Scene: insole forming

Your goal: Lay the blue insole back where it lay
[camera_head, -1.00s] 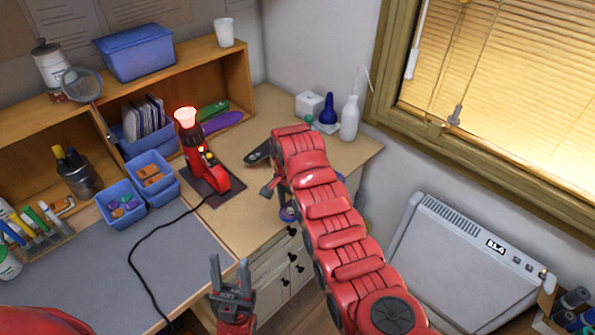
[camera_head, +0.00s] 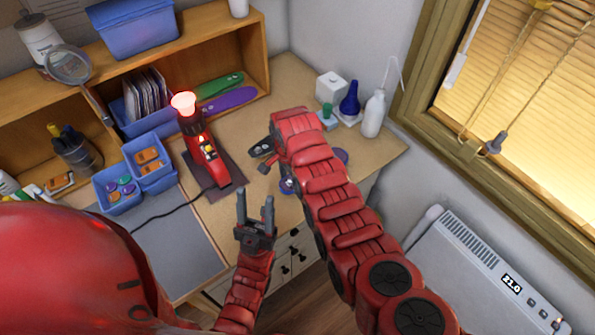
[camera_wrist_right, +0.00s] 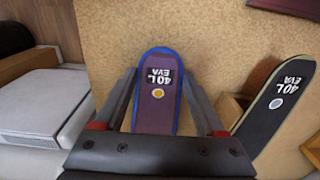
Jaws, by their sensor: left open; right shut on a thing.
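In the right wrist view, the blue insole (camera_wrist_right: 156,117) has a blue rim, a purplish top, a "40 L EVA" mark and a pale yellow dot. My right gripper (camera_wrist_right: 158,76) is shut on it, one finger along each side. Its far end lies over the tan desktop; I cannot tell whether it touches. In the head view my right arm hides most of this gripper and the insole. My left gripper (camera_head: 255,200) is open and empty, in front of the desk's edge.
A black insole with a pale rim (camera_wrist_right: 276,101) lies right of the held one. A red heat lamp (camera_head: 205,155) stands on the desk (camera_head: 285,85). Bottles (camera_head: 373,114) stand at the back right. Green (camera_head: 220,86) and purple (camera_head: 229,101) insoles lie in the shelf.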

